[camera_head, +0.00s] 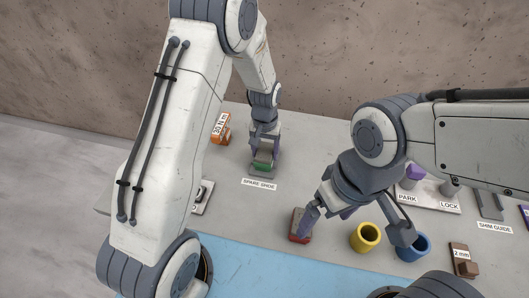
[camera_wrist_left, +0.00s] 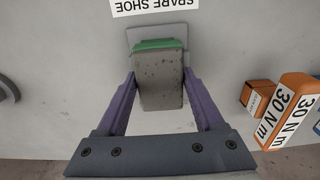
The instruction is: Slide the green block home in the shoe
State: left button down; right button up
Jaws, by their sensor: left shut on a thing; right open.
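The green block shows in the left wrist view as a speckled grey body (camera_wrist_left: 160,82) with a green strip (camera_wrist_left: 158,44) at its far end. My left gripper (camera_wrist_left: 160,88) is shut on the grey body; in the head view this gripper (camera_head: 264,150) is just behind the "SPARE SHOE" label (camera_head: 259,184). A light grey plate (camera_wrist_left: 136,36), perhaps the shoe, shows around the green end; I cannot tell how far the block is seated. My right gripper (camera_head: 331,213) is open, with its left finger by a red block (camera_head: 300,235) with a dull top.
A yellow cup (camera_head: 365,237), a blue cup (camera_head: 412,248) and a brown "2 mm" block (camera_head: 464,262) stand front right. "PARK" and "LOCK" labels (camera_head: 428,202) and a shim guide (camera_head: 489,205) are at right.

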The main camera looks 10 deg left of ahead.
aim_at(266, 147)
pick_arm(q)
jog(key=shift+w, duration=0.2)
jog(key=shift+w, duration=0.35)
jog(key=shift+w, duration=0.2)
grip_release()
notch_tip(266, 147, up, 11)
jog(key=b, duration=0.1)
jog(key=shift+f, duration=0.2)
dwell(0.3)
